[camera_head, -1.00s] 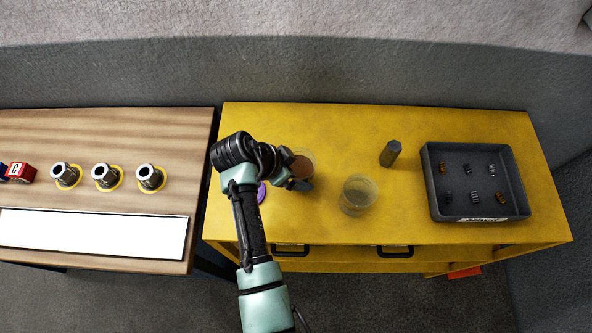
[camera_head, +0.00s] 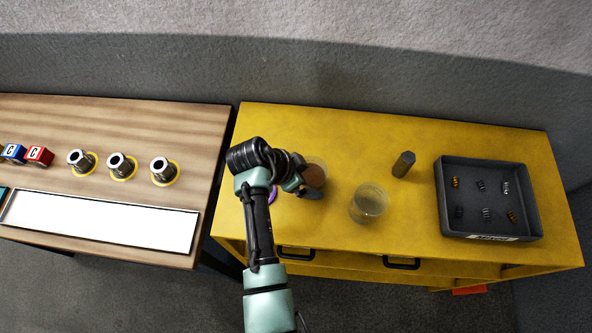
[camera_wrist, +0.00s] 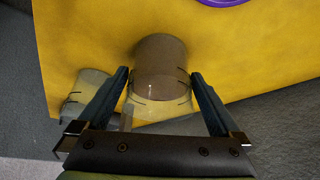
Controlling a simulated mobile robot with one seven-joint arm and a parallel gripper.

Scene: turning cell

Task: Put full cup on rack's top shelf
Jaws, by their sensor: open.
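The full cup (camera_head: 316,173) is clear with brown contents and stands on the yellow cabinet top (camera_head: 330,118). It also shows in the wrist view (camera_wrist: 160,62). My gripper (camera_head: 303,184) is open at the near-left side of this cup in the head view and partly covers it. In the wrist view my gripper (camera_wrist: 160,76) has one finger on each side of the cup, with gaps showing. A second clear cup (camera_head: 369,203), seemingly empty, stands to the right. I cannot make out a rack.
A dark upright block (camera_head: 404,164) and a grey tray (camera_head: 440,200) of small springs are to the right. A purple ring (camera_head: 272,194) lies beside my arm. The wooden table (camera_head: 60,110) at left holds metal parts on yellow rings, lettered blocks and a white panel (camera_head: 100,220).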

